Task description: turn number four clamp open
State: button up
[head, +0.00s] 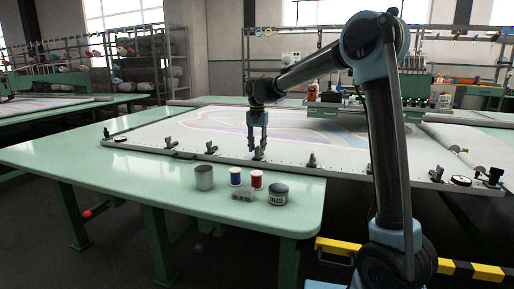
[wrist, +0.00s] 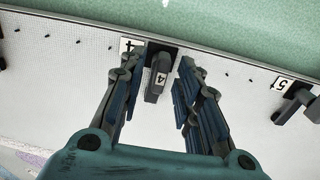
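The number four clamp (wrist: 157,78) is a dark lever on a black base, with a "4" on the lever and a "4" plate (wrist: 131,46) beside it. In the wrist view it stands between the two spread fingers of my gripper (wrist: 157,88). A gap shows on each side of the lever. In the head view my gripper (head: 257,137) points down over the clamp (head: 259,154) at the front edge of the frame. The fingers partly hide the clamp there. Whether they touch it is unclear in the head view.
Clamp five (wrist: 297,100) with its plate is to the right. More clamps (head: 211,147) line the frame's front rail. A metal cup (head: 204,177), two thread spools (head: 235,176) and a grease tin (head: 278,194) stand on the green table (head: 120,182) in front.

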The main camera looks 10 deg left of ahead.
grip_shut()
jog(key=shift+a, duration=0.15)
jog(key=n, duration=0.4)
jog(key=shift+n, duration=0.3)
jog(key=n, duration=0.4)
jog(key=shift+n, duration=0.3)
jog(key=n, duration=0.4)
jog(key=shift+d+n, duration=0.2)
jog(key=shift+n, duration=2.2)
